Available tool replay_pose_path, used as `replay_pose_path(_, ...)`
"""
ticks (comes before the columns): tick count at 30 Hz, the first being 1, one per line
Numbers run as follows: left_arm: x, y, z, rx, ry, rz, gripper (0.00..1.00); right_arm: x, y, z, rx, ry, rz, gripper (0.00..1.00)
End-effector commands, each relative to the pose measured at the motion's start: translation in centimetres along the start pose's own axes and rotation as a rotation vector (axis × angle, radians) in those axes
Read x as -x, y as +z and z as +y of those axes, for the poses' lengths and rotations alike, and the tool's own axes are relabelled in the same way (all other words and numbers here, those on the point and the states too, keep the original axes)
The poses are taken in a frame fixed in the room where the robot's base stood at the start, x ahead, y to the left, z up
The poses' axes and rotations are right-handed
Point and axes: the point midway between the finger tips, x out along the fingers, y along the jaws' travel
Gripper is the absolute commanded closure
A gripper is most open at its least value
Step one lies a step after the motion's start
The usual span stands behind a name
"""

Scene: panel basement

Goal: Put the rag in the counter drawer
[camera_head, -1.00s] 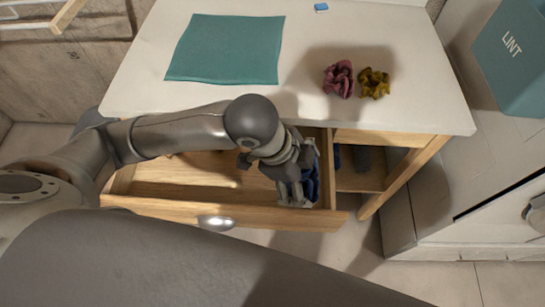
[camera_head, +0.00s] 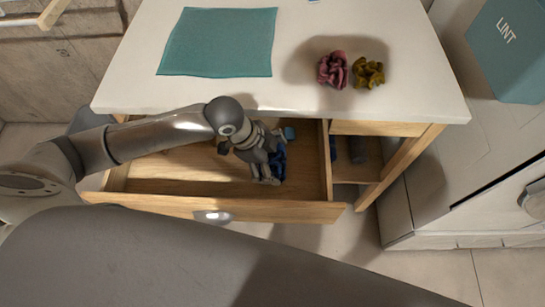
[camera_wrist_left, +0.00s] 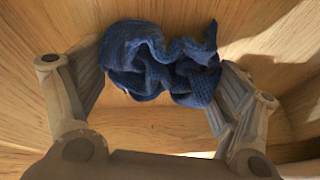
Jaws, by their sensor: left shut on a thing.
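The blue rag (camera_head: 279,163) is crumpled and inside the open counter drawer (camera_head: 285,211). My left gripper (camera_head: 267,172) reaches down into the drawer, near its right part, and is shut on the rag. In the left wrist view the rag (camera_wrist_left: 165,65) spans between the two fingers, with the drawer's wooden floor behind it. I cannot tell whether the rag touches the floor. The gripper partly hides the rag in the head view. My right gripper is not in view.
On the white counter (camera_head: 300,35) lie a flat teal cloth (camera_head: 220,42), a pink crumpled cloth (camera_head: 332,69) and a mustard one (camera_head: 368,72). A small light-blue item (camera_head: 289,133) is at the drawer's back right. Dark items (camera_head: 358,150) sit in the open compartment right of the drawer.

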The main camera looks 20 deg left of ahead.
Motion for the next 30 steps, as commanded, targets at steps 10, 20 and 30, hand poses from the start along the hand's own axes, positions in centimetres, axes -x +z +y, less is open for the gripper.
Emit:
replay_pose_path(10,-0.2,0.1,0.0,0.0,-0.001,0.0,0.04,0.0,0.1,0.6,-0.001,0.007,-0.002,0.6)
replay_pose_path(20,-0.1,0.0,0.0,0.0,-0.001,0.0,0.0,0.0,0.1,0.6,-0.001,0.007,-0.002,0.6)
replay_pose_path(30,3.3,0.0,-0.2,-0.003,-0.006,-0.001,0.0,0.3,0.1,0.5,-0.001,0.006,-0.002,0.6)
